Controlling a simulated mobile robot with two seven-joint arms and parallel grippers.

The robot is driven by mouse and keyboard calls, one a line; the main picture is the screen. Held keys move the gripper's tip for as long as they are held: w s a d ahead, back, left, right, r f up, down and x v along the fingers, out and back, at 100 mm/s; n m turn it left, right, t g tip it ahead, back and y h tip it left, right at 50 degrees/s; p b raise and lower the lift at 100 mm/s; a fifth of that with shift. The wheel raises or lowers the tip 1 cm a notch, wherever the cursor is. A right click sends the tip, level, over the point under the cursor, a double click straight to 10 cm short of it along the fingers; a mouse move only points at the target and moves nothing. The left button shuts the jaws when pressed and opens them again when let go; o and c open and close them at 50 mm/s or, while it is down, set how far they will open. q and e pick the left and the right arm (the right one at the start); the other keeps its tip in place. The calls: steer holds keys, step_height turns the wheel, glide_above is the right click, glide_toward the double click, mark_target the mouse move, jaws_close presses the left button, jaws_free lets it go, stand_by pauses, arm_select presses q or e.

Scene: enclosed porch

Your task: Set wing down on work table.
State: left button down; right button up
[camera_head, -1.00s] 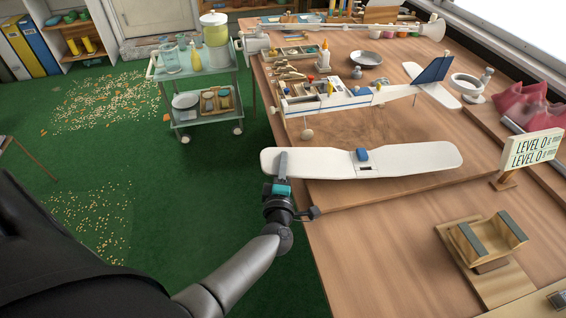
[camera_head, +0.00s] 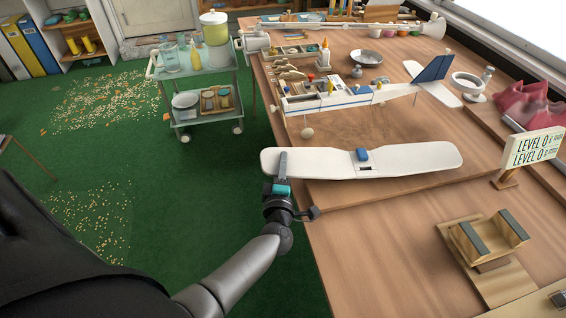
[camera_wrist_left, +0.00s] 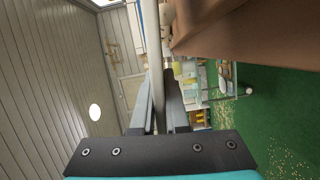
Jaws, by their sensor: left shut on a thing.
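The wing (camera_head: 410,158) is a long white panel with a blue block and a small dark slot at its middle. It lies level across the near left part of the work table (camera_head: 370,235), its left end reaching past the table's edge. I cannot tell whether it touches the tabletop. My left gripper (camera_head: 281,168) is shut on the wing's left end. In the left wrist view the wing (camera_wrist_left: 153,50) shows edge-on as a pale strip between the fingers (camera_wrist_left: 160,110). My right gripper is not in view.
A model plane fuselage (camera_head: 350,98) with a blue tail stands just behind the wing. A wooden cradle (camera_head: 485,240) and a "LEVEL 0" sign (camera_head: 532,148) are at the right. A glass trolley (camera_head: 200,90) stands left of the table.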

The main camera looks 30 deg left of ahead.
arm_select(q)
steer(key=shift+f+b, duration=0.55)
steer(key=shift+f, duration=0.05)
steer(key=shift+c, duration=1)
jaws_free()
steer(key=s+p, duration=0.1)
steer(key=s+d+r+p, duration=0.1)
steer(key=s, duration=0.1)
steer(key=s+d+r+p, duration=0.1)
steer(key=shift+s+d, duration=0.2)
stand_by(0.8)
steer(key=p+v, duration=0.1)
steer(key=v, duration=1.4)
